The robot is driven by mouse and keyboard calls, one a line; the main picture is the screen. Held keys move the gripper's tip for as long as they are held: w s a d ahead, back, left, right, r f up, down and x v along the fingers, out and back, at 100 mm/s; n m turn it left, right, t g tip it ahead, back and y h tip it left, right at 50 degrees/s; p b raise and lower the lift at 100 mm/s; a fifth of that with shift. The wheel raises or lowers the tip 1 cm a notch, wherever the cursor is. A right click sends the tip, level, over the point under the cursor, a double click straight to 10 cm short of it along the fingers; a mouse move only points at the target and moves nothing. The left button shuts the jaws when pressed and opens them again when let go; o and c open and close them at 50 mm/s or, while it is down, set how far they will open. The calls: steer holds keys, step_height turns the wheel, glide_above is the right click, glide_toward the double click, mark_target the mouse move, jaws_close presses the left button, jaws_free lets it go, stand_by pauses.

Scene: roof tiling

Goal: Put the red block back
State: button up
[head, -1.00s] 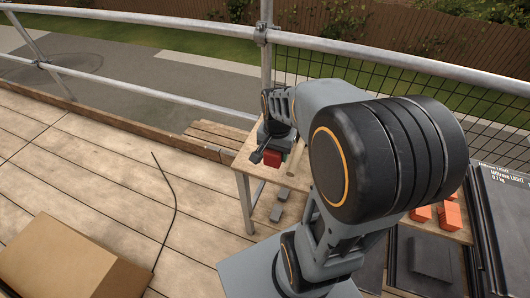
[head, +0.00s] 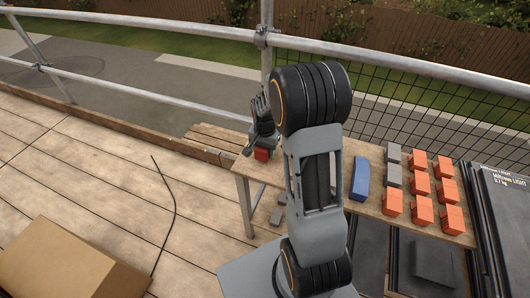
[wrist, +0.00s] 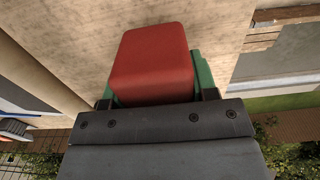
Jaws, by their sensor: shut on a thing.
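The red block (head: 262,154) is at the left end of the wooden table in the head view, at my gripper (head: 258,147). In the wrist view the red block (wrist: 152,62) fills the space in front of my gripper (wrist: 158,100), which is shut on it. Green surfaces (wrist: 204,76) show at both sides of the block; I cannot tell whether they belong to the jaws or to another thing. The block's underside is hidden, so I cannot tell whether it touches the table.
On the wooden table (head: 378,203) stand a blue block (head: 360,179), several grey blocks (head: 393,153) and rows of orange blocks (head: 445,167). Grey pieces (head: 275,215) lie below the table's left end. A scaffold rail (head: 400,62) runs behind. A cardboard box (head: 65,265) stands front left.

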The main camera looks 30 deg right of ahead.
steer(key=shift+f, duration=0.95)
steer(key=shift+f, duration=0.15)
steer(key=o, duration=1.3)
